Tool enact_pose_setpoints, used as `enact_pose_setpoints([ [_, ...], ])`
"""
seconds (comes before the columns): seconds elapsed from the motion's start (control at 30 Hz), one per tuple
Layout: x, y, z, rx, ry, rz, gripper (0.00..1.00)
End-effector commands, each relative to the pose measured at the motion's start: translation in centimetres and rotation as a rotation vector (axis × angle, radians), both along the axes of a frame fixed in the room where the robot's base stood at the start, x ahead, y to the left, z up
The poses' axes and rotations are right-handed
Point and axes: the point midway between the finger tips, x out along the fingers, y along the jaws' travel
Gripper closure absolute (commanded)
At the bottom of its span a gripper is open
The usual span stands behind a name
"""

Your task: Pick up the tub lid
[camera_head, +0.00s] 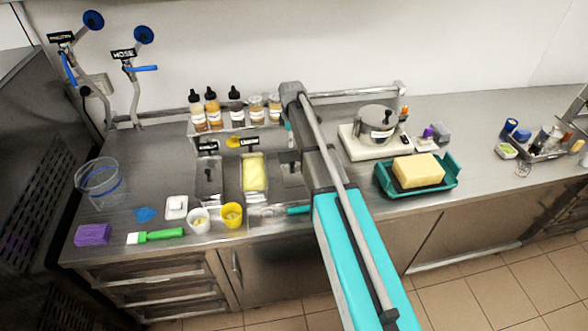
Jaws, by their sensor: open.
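A small white square piece (176,207) lies flat on the steel counter at the left, left of the white cup; it may be the tub lid, but I cannot tell for sure. A clear-walled tub with pale yellow contents (254,173) stands near the middle, beside a grey tub (209,181). My arm crosses the middle of the view, over the counter to the right of these tubs. My gripper cannot be made out; the arm hides that area. Part of the counter behind the arm is also hidden.
A white cup (199,220) and a yellow cup (232,214) stand near the front edge. A green-handled brush (156,236), purple block (93,235) and clear container (99,184) are at left. Bottles (213,110) stand behind. A teal tray (446,187) holds a yellow block at right.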

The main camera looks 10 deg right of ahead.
Motion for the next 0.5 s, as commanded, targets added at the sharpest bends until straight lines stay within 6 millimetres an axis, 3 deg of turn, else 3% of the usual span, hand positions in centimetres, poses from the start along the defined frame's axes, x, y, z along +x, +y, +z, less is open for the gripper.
enact_pose_setpoints([
  [0.5, 0.0, 0.1, -4.3, 0.000, 0.000, 0.000, 0.27],
])
